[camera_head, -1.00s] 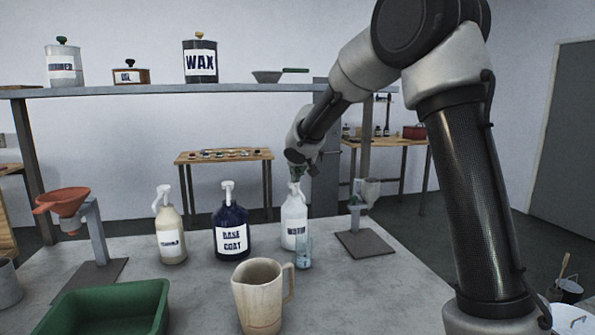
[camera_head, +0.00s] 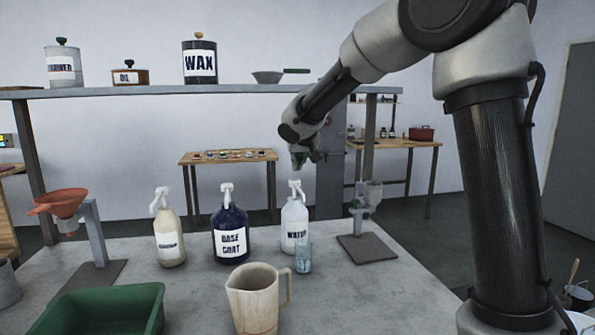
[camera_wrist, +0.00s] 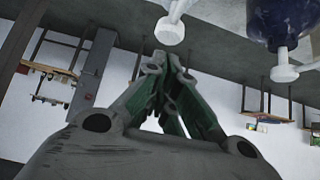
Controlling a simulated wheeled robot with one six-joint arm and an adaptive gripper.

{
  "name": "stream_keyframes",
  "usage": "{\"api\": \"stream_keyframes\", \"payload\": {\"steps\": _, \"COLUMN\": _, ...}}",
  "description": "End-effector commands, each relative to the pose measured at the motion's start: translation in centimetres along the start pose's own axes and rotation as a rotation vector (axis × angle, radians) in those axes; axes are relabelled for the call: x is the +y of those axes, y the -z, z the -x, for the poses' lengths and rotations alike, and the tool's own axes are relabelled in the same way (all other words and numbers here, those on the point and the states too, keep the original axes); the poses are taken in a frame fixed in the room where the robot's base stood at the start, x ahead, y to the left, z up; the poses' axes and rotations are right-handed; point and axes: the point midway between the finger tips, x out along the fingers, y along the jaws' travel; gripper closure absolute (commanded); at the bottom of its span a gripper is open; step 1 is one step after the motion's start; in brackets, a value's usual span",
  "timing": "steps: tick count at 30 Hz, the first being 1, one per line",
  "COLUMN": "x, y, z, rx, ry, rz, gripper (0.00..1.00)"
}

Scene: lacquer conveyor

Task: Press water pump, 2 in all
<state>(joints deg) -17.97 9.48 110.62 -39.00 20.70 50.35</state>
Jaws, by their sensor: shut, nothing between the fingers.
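The water bottle (camera_head: 295,222) is white with a white pump head (camera_head: 296,187) and a WATER label, standing upright at the back of the table. My gripper (camera_head: 300,163) is shut and empty, just above the pump head, with a small gap seeming to lie between them. In the wrist view my gripper's closed fingers (camera_wrist: 167,62) point toward a white pump head (camera_wrist: 170,30) near the top edge. A small clear bluish glass (camera_head: 304,257) stands in front of the bottle.
A dark blue BASE COAT bottle (camera_head: 231,232) and a cream pump bottle (camera_head: 168,230) stand left of the water bottle. A beige jug (camera_head: 254,300) and green tray (camera_head: 105,310) are in front. A metal stand (camera_head: 366,247) is at right, an orange funnel (camera_head: 62,203) at left.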

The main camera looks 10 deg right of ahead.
Motion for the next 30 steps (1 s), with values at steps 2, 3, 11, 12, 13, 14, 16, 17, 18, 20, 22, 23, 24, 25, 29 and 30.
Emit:
{"api": "stream_keyframes", "payload": {"steps": 2, "x": -0.1, "y": 0.2, "z": 1.8, "rx": 0.005, "ry": 0.002, "rz": 0.0, "gripper": 1.0}}
{"api": "stream_keyframes", "payload": {"steps": 3, "x": -0.1, "y": 0.1, "z": 2.5, "rx": 0.004, "ry": 0.003, "rz": 0.0, "gripper": 1.0}}
{"api": "stream_keyframes", "payload": {"steps": 11, "x": -0.1, "y": 0.2, "z": 6.5, "rx": 0.004, "ry": 0.002, "rz": 0.0, "gripper": 1.0}}
{"api": "stream_keyframes", "payload": {"steps": 12, "x": -0.1, "y": 0.1, "z": 6.8, "rx": 0.004, "ry": 0.002, "rz": 0.0, "gripper": 1.0}}
{"api": "stream_keyframes", "payload": {"steps": 13, "x": -0.1, "y": 0.1, "z": 6.9, "rx": 0.003, "ry": 0.002, "rz": 0.0, "gripper": 1.0}}
{"api": "stream_keyframes", "payload": {"steps": 14, "x": -0.1, "y": 0.1, "z": 7.1, "rx": 0.002, "ry": 0.002, "rz": 0.0, "gripper": 1.0}}
{"api": "stream_keyframes", "payload": {"steps": 16, "x": 0.0, "y": 0.1, "z": 7.3, "rx": 0.002, "ry": 0.001, "rz": 0.0, "gripper": 1.0}}
{"api": "stream_keyframes", "payload": {"steps": 17, "x": 0.0, "y": 0.1, "z": 7.3, "rx": 0.002, "ry": 0.001, "rz": 0.0, "gripper": 1.0}}
{"api": "stream_keyframes", "payload": {"steps": 18, "x": 0.0, "y": 0.1, "z": 7.3, "rx": 0.002, "ry": 0.001, "rz": 0.0, "gripper": 1.0}}
{"api": "stream_keyframes", "payload": {"steps": 20, "x": 0.0, "y": 0.1, "z": 7.3, "rx": 0.002, "ry": 0.001, "rz": 0.0, "gripper": 1.0}}
{"api": "stream_keyframes", "payload": {"steps": 22, "x": 0.0, "y": 0.1, "z": 7.3, "rx": 0.002, "ry": 0.001, "rz": 0.0, "gripper": 1.0}}
{"api": "stream_keyframes", "payload": {"steps": 23, "x": 0.0, "y": 0.1, "z": 7.3, "rx": 0.002, "ry": 0.001, "rz": 0.0, "gripper": 1.0}}
{"api": "stream_keyframes", "payload": {"steps": 24, "x": 0.0, "y": 0.1, "z": 7.3, "rx": 0.002, "ry": 0.001, "rz": 0.0, "gripper": 1.0}}
{"api": "stream_keyframes", "payload": {"steps": 25, "x": 0.0, "y": 0.1, "z": 7.3, "rx": 0.002, "ry": 0.001, "rz": 0.0, "gripper": 1.0}}
{"api": "stream_keyframes", "payload": {"steps": 29, "x": 0.0, "y": 0.1, "z": 7.3, "rx": 0.002, "ry": 0.001, "rz": 0.0, "gripper": 1.0}}
{"api": "stream_keyframes", "payload": {"steps": 30, "x": 0.0, "y": 0.1, "z": 7.3, "rx": 0.002, "ry": 0.001, "rz": 0.0, "gripper": 1.0}}
